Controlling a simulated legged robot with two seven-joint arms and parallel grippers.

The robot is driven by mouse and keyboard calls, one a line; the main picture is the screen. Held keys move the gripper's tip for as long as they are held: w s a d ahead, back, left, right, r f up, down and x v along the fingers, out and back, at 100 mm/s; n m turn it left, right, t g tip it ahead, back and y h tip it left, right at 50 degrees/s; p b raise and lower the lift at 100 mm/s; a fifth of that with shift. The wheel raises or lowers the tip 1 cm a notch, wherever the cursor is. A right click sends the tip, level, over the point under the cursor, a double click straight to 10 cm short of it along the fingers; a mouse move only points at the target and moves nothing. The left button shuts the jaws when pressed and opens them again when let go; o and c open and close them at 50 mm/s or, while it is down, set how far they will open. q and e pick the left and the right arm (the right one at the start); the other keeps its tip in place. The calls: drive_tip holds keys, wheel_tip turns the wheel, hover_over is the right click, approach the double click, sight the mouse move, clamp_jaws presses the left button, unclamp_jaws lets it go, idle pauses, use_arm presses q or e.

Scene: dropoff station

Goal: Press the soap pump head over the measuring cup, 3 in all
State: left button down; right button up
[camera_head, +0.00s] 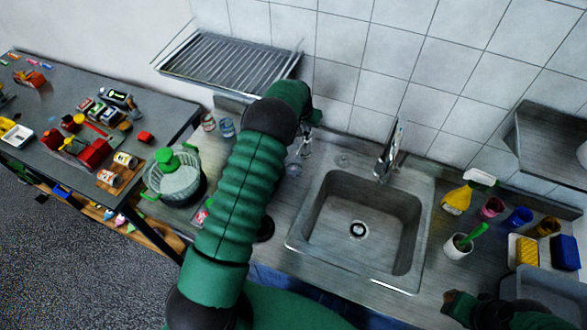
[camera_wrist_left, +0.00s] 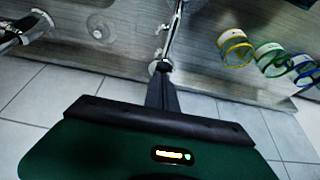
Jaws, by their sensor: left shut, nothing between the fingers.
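A slim metallic upright (camera_head: 305,148), which looks like the soap pump, stands on the counter left of the sink. In the left wrist view a shiny metal rod (camera_wrist_left: 174,35) rises at the fingertips. My left gripper (camera_head: 316,117) is shut and empty at the top of this upright. In the left wrist view my left gripper (camera_wrist_left: 161,75) overlaps a pale round part of it; I cannot tell whether they touch. I cannot make out the measuring cup for certain. My right gripper (camera_head: 458,303) shows partly at the lower right, and its jaws are unclear.
The sink (camera_head: 358,230) and faucet (camera_head: 390,150) are right of my left arm. A yellow spray bottle (camera_head: 458,198) and several cups stand at the right. The tiled wall is close behind.

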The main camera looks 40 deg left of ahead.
use_arm(q)
drive_tip(key=shift+f, duration=0.15)
drive_tip(key=shift+r+p, duration=0.85)
drive_tip(key=shift+r, duration=0.55)
drive_tip(key=shift+f, duration=0.1)
drive_tip(key=shift+f+b, duration=1.15)
drive_tip(key=shift+f, duration=0.25)
drive_tip(key=shift+r, duration=0.1)
drive_tip(key=shift+r+p, duration=0.8)
drive_tip(key=shift+r, duration=0.6)
